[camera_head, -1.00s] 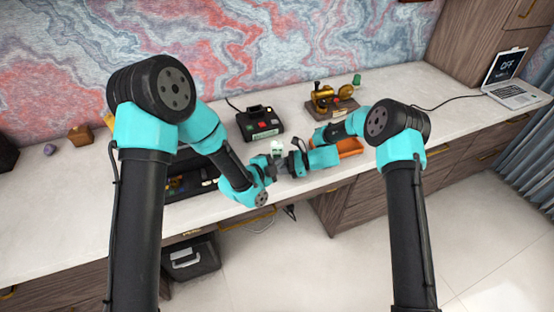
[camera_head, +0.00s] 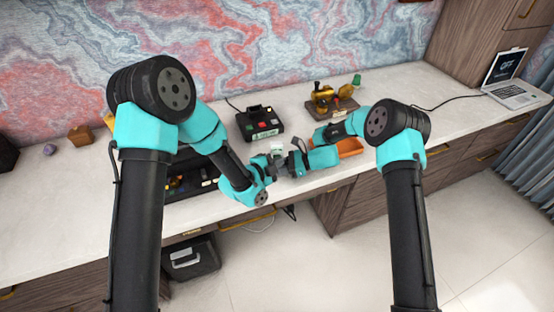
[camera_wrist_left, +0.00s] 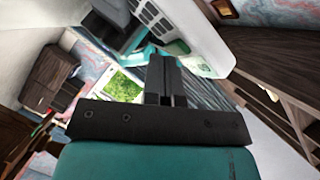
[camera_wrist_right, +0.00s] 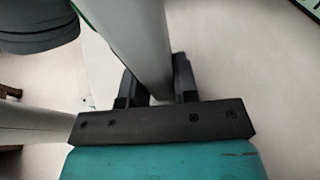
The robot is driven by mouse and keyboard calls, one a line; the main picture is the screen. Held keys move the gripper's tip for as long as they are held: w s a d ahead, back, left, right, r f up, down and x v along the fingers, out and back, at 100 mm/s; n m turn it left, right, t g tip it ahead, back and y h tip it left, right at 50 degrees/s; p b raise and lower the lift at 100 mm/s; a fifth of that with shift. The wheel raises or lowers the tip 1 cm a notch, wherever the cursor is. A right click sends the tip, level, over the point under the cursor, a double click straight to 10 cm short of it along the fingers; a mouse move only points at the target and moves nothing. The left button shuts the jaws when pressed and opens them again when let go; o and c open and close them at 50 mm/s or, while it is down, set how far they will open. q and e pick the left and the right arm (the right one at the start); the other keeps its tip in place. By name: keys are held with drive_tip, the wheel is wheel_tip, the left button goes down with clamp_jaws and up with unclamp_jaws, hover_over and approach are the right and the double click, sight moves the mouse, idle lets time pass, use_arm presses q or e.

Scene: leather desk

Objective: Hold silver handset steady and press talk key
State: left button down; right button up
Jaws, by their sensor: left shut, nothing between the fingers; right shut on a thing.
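The silver handset (camera_wrist_right: 140,40) runs as a pale grey bar between the fingers of my right gripper (camera_wrist_right: 157,88), which is shut on it. In the head view the handset (camera_head: 277,149) is a small pale shape above the desk's front part, mostly hidden by my grippers. My left gripper (camera_head: 279,164) is shut and empty, close beside the handset; its closed fingers (camera_wrist_left: 165,78) show in the left wrist view. The talk key cannot be made out, and I cannot tell whether the left fingertips touch the handset.
A black base unit (camera_head: 250,119) with coloured keys and a lit pale-green panel stands behind the grippers. A brass model (camera_head: 328,96) on a wooden stand, an orange tray (camera_head: 350,147) and a laptop (camera_head: 508,88) are to the right. A dark tray (camera_head: 180,190) is left.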

use_arm(q)
drive_tip(key=shift+s, duration=0.55)
drive_tip(key=shift+s, duration=0.1)
use_arm(e)
drive_tip(key=o, duration=0.8)
use_arm(q)
drive_tip(key=s, duration=0.5)
drive_tip(key=shift+s, duration=0.4)
use_arm(e)
drive_tip(key=shift+d, duration=0.1)
drive_tip(key=v, duration=1.2)
